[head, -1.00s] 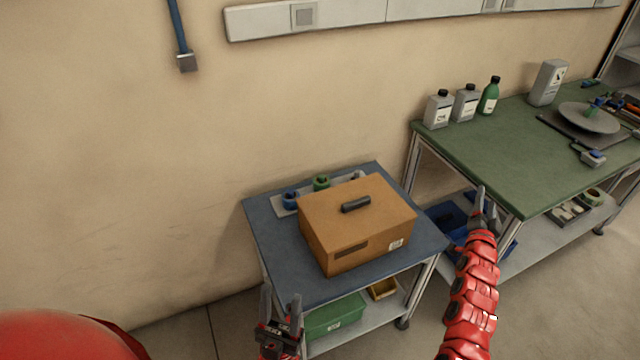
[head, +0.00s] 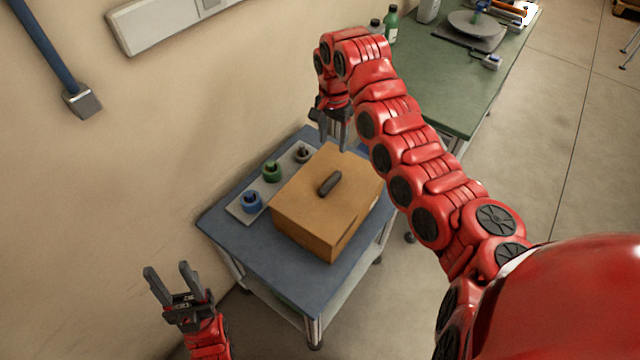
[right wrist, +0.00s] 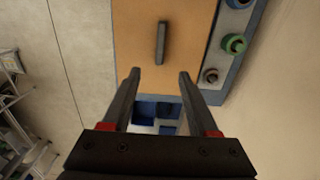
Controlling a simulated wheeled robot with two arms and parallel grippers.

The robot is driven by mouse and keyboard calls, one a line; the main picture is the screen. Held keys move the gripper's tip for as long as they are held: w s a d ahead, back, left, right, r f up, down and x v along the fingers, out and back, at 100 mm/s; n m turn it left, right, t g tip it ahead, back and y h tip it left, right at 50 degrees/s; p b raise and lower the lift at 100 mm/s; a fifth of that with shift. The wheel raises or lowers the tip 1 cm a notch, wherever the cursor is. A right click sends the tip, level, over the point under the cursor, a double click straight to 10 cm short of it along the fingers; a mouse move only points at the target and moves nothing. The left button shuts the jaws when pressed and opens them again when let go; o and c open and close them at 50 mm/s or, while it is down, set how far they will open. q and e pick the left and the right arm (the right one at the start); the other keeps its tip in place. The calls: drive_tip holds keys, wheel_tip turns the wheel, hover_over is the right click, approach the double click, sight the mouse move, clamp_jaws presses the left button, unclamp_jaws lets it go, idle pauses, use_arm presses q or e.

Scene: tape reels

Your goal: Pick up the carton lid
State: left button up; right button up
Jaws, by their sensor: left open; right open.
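The carton lid (head: 312,196) is the brown top of a box on a blue-topped cart (head: 260,258). A dark handle (head: 330,183) stands on the middle of the lid. My right gripper (head: 334,143) is open and empty, pointing down above the lid's far edge. In the right wrist view the lid (right wrist: 190,48) and its handle (right wrist: 161,42) lie beyond the open fingertips (right wrist: 157,75). My left gripper (head: 166,270) is open and empty, left of the cart and apart from the carton. The carton's far side is hidden.
A grey tray (head: 238,211) with blue, green and dark reels lies beside the carton, toward the wall. A green-topped bench (head: 465,85) with bottles and a round disc stands behind.

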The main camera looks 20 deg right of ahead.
drive_tip(key=p, duration=0.1)
hover_over(330, 181)
drive_tip(key=f, duration=0.9)
drive_tip(key=shift+w+d+f, duration=0.15)
drive_tip(key=shift+d+f, duration=0.05)
drive_tip(key=shift+f, duration=0.65)
drive_tip(key=shift+a+f+p, duration=0.1)
drive_tip(key=shift+f+p, duration=0.45)
drive_tip(key=shift+p, duration=0.2)
wheel_tip(330, 181, down, 3)
drive_tip(key=shift+f+p, duration=0.1)
drive_tip(key=shift+p, duration=0.4)
drive_tip(key=shift+f, duration=0.55)
drive_tip(key=shift+c, duration=0.2)
clamp_jaws()
